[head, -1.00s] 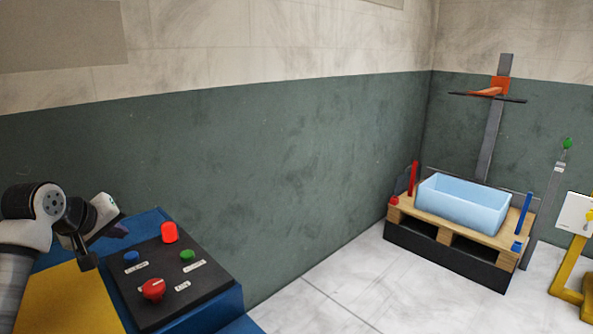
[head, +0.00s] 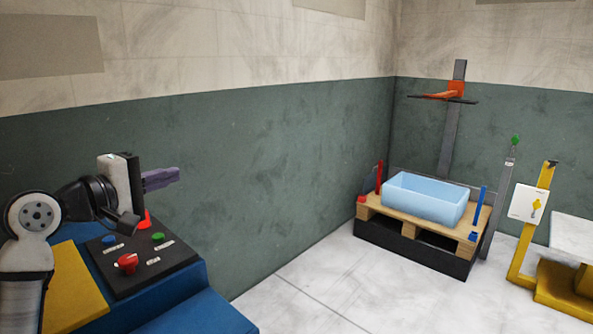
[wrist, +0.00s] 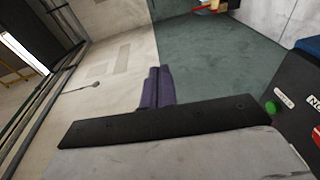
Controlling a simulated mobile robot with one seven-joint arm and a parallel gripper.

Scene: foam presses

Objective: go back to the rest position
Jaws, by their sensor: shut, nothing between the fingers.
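My gripper (head: 160,178) is at the left of the head view, raised above the far part of the black control panel (head: 165,263). Its purple fingers point to the right. In the wrist view the fingers (wrist: 157,88) lie together with nothing between them. The panel carries a blue button (head: 109,239), a green button (head: 158,237) and a red mushroom button (head: 127,262). A red part (head: 145,221) at the panel's back is partly hidden behind my gripper. The green button also shows at the right of the wrist view (wrist: 271,107).
A wooden pallet (head: 432,229) with a light blue tub (head: 424,200) stands on a black base by the corner, between a red and a blue post. A yellow stand (head: 530,225) with a white box is at the right. The tiled floor between is clear.

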